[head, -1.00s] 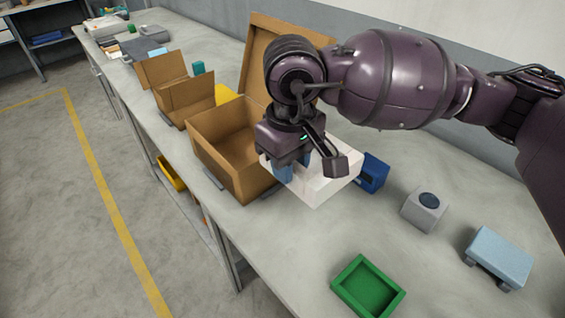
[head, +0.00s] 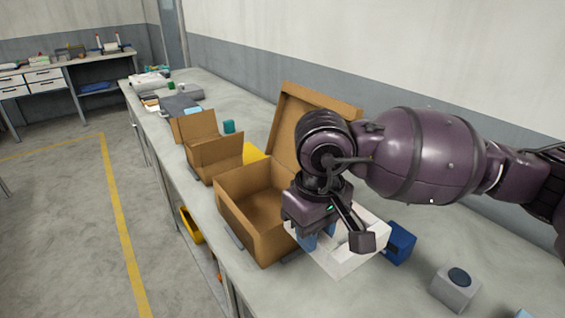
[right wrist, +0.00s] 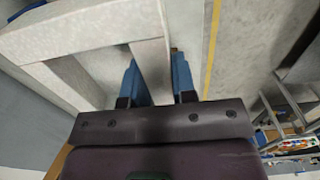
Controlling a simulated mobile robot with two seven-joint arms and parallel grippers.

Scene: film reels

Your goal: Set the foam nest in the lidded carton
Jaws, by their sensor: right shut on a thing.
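The white foam nest (head: 345,262) is beside the lidded carton, on its right in the head view. My right gripper (head: 318,240) is shut on one wall of the nest. In the right wrist view the blue fingers (right wrist: 158,80) sit on either side of that pale wall, and the nest (right wrist: 70,40) shows an open recess. The brown lidded carton (head: 262,240) stands on the bench with its lid (head: 300,125) raised at the back. The part of its interior that shows looks empty; my gripper hides its right side. My left gripper is not in view.
A smaller open carton (head: 215,165) stands farther left along the bench, with a yellow item (head: 253,153) behind it. A blue box (head: 399,243) is just right of the nest. A grey block with a dark round top (head: 457,284) stands nearer.

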